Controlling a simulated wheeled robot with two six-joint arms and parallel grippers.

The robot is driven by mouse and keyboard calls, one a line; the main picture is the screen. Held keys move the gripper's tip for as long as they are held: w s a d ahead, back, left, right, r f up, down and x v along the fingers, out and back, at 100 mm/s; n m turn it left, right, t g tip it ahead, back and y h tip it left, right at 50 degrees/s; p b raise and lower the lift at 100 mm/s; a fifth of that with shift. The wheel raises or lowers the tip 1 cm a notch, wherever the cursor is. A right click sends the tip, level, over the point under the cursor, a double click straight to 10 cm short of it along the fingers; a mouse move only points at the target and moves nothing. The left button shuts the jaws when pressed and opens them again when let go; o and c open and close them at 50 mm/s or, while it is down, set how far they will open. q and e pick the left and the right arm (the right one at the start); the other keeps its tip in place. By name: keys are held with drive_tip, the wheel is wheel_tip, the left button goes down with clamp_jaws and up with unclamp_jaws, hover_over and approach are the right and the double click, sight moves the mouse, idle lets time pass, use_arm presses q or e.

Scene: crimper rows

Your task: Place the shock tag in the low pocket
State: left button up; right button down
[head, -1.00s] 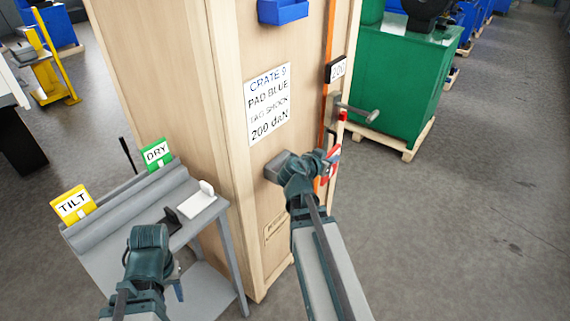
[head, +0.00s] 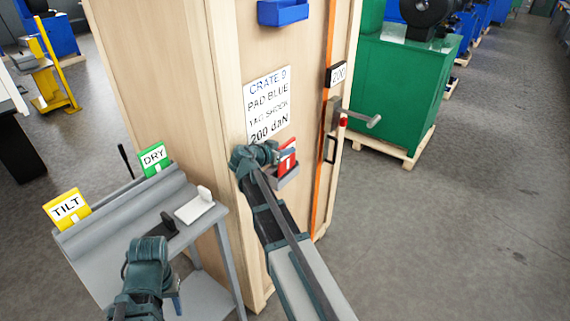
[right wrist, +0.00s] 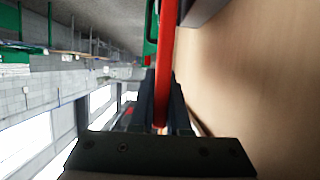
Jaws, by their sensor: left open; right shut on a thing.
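The red shock tag (head: 289,157) has a white patch and stands upright at the crate's front face. My right gripper (head: 274,154) is shut on it from the left. The low grey pocket (head: 286,179) is on the crate just below the tag; I cannot tell whether the tag's lower edge is inside it. In the right wrist view the tag (right wrist: 167,50) shows edge-on between the fingers (right wrist: 161,100), with a grey pocket part (right wrist: 203,9) close by at upper right. My left gripper (head: 176,298) is open and empty in front of the grey stand, partly hidden by its wrist.
The wooden crate (head: 215,90) carries a printed sign (head: 268,105), a high blue pocket (head: 283,12), an orange strap (head: 320,185) and a protruding handle (head: 362,117). The grey stand (head: 105,240) holds yellow TILT (head: 67,208) and green DRY (head: 153,158) tags. Floor at right is clear.

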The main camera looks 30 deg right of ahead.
sight(285, 159)
drive_tip(key=shift+f, duration=0.1)
wheel_tip(285, 159, down, 4)
drive_tip(key=b, duration=0.4)
drive_tip(key=shift+w, duration=0.15)
drive_tip(key=shift+w+a+f, duration=0.1)
drive_tip(key=shift+w+a, duration=0.05)
drive_tip(key=shift+w, duration=0.1)
drive_tip(key=shift+s, duration=0.1)
drive_tip(key=c, duration=0.9)
unclamp_jaws()
